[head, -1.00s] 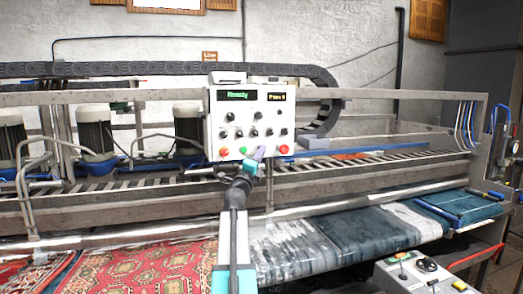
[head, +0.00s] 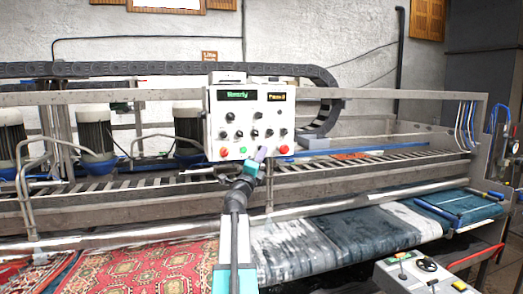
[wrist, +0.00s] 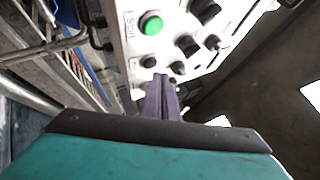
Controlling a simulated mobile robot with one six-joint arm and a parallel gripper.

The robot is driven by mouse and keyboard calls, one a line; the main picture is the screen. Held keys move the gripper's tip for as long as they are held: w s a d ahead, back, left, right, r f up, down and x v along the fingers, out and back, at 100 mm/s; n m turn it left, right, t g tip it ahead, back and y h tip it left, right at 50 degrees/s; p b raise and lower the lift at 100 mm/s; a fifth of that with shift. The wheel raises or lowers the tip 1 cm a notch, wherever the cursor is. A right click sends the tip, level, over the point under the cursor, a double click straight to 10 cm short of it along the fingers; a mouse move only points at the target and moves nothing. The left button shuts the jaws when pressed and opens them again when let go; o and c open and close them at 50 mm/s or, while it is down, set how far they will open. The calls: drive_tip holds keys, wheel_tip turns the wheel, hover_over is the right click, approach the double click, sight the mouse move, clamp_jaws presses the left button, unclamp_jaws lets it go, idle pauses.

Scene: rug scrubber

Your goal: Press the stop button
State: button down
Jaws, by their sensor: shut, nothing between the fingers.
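A white control box (head: 248,105) hangs on the machine's front rail, with a green lit display reading "Ready". Along its lower edge sit a red button (head: 224,152) at left, a green button (head: 243,150), and another red button (head: 284,149) at right. The labels are too small to read in the head view. In the wrist view the green button (wrist: 151,24) shows beside the word "Start". My gripper (head: 262,150) is shut and empty, its tips in front of the panel's lower edge between the green and right red buttons. In the wrist view the shut fingers (wrist: 163,80) point at the panel.
Several black knobs (head: 255,132) sit on the panel above the buttons. A patterned red rug (head: 150,270) lies below at left. A smaller grey control box (head: 405,275) stands at the lower right. Metal rails run across behind my arm.

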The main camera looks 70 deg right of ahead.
drive_tip(key=shift+s+a, duration=0.8)
drive_tip(key=shift+a, duration=0.2)
drive_tip(key=shift+s+a, duration=0.75)
drive_tip(key=shift+a, duration=0.2)
